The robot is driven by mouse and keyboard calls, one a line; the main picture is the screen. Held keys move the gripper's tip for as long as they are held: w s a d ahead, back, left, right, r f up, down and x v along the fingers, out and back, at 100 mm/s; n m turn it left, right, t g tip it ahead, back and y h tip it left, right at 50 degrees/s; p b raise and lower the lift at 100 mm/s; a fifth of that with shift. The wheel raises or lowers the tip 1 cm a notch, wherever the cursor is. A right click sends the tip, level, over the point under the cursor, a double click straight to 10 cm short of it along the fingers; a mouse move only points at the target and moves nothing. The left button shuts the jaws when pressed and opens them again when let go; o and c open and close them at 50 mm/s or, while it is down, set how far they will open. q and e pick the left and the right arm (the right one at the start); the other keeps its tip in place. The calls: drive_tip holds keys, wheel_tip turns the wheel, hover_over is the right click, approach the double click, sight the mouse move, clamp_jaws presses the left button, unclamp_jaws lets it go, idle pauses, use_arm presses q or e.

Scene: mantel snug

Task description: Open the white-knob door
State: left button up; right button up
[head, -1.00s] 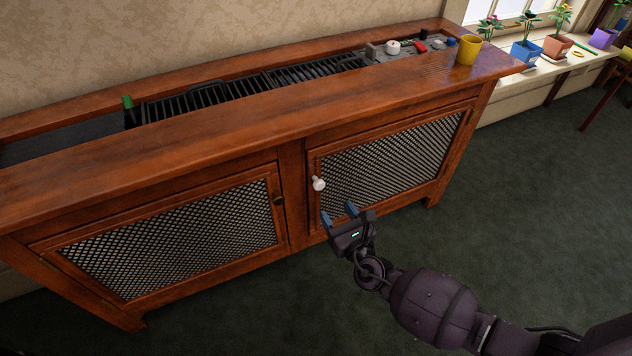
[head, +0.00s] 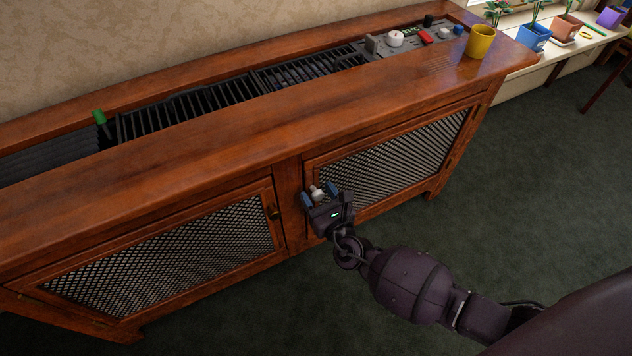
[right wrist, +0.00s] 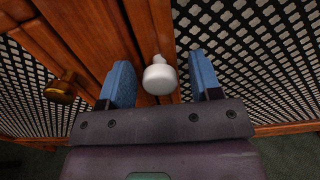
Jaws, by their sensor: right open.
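The white knob (head: 317,192) is on the left side of the right mesh door (head: 400,150) of a wooden cabinet. That door looks shut. My right gripper (head: 319,196) is open, with one blue finger on each side of the knob. In the right wrist view the white knob (right wrist: 160,76) shows between the two fingertips (right wrist: 161,78), with gaps on both sides. My left gripper is not in view.
The left mesh door (head: 180,255) has a brass knob (head: 273,212) close by on the left. The cabinet top (head: 250,130) overhangs the doors and holds a yellow cup (head: 481,41). Green carpet (head: 520,170) in front is clear.

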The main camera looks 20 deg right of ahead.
drive_tip(key=shift+w, duration=0.1)
clamp_jaws()
idle(0.4)
